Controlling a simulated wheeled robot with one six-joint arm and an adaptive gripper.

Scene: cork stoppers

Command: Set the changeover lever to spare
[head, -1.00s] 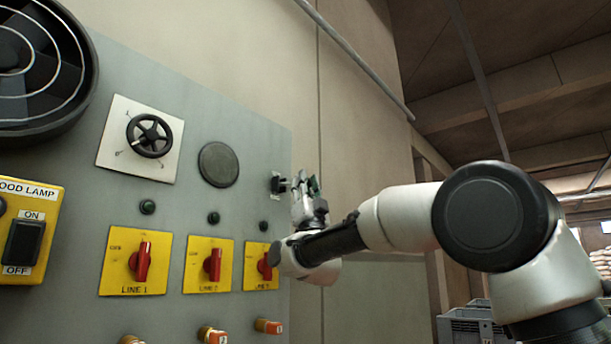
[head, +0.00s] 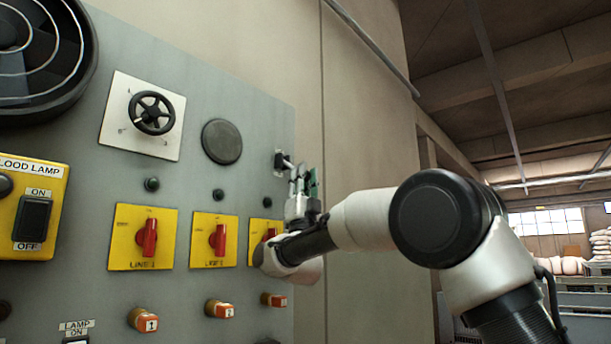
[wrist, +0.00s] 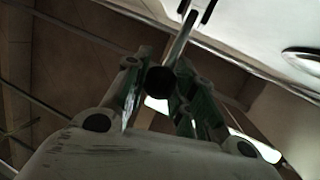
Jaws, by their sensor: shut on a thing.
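The changeover lever (head: 281,161) sticks out from the right edge of the grey panel (head: 250,110), on a small pale plate. My gripper (head: 304,180) is at the lever's outer end, to the right of its plate. In the wrist view the lever's metal rod (wrist: 181,38) runs down to a dark round knob (wrist: 160,82). My gripper's two green-padded fingers (wrist: 160,92) are on either side of this knob and are shut on it. The lettering beside the lever is too small to read, so I cannot tell which position it is in.
Left of the lever are a round dark cover (head: 222,141) and a black handwheel (head: 152,113) on a white plate. Below, red rotary switches on yellow plates (head: 143,237) and orange-tipped buttons (head: 219,309) stick out. Open room lies to the right of the panel.

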